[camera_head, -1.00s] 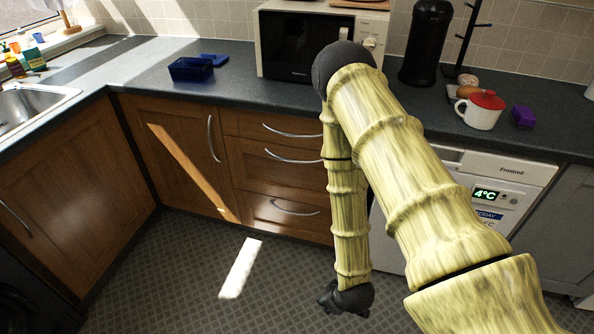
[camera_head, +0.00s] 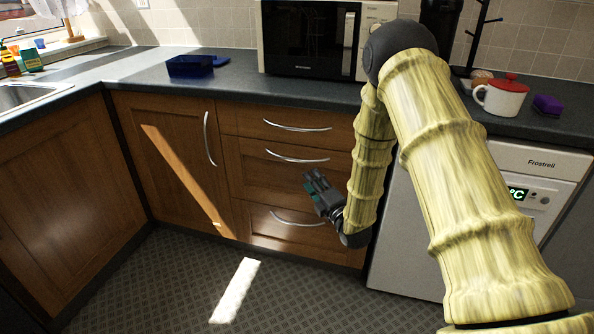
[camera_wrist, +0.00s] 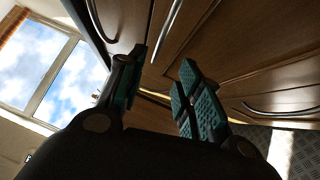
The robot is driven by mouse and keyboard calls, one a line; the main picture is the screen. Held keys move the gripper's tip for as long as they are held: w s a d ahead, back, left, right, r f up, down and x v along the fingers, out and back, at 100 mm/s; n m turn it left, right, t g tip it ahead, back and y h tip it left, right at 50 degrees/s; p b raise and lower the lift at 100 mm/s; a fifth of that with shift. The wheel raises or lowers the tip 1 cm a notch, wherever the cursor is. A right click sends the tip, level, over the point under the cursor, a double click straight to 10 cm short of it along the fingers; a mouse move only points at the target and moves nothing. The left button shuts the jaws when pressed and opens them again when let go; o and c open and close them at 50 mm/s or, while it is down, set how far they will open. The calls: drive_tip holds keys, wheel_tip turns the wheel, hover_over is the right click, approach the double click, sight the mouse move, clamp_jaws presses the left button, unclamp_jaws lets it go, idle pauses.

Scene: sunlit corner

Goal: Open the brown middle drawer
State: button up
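The brown middle drawer (camera_head: 258,175) is shut, between a shallow top drawer (camera_head: 247,124) and a bottom drawer (camera_head: 262,220). Its curved metal handle (camera_head: 297,158) runs across the upper part of its front. My gripper (camera_head: 312,180) is raised in front of the right part of the middle drawer, below and right of the handle, apart from it. In the wrist view my gripper (camera_wrist: 162,78) is open and empty, with teal pads facing each other. Curved handles show beyond the fingers there, one above the gap (camera_wrist: 171,28); I cannot tell which drawer each belongs to.
A cupboard door (camera_head: 165,160) with an upright handle stands left of the drawers. A white appliance (camera_head: 410,240) stands on the right, partly behind my arm. The worktop holds a microwave (camera_head: 310,38), a blue container (camera_head: 190,66) and a red-lidded mug (camera_head: 503,98). The floor before the drawers is clear.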

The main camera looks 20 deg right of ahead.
sight(313, 148)
drive_tip(key=b+x, duration=0.1)
drive_tip(key=x, duration=0.9)
drive_tip(key=shift+w+r, duration=0.15)
drive_tip(key=shift+w, duration=0.25)
drive_tip(key=shift+a, duration=0.1)
drive_tip(key=shift+c, duration=0.2)
clamp_jaws()
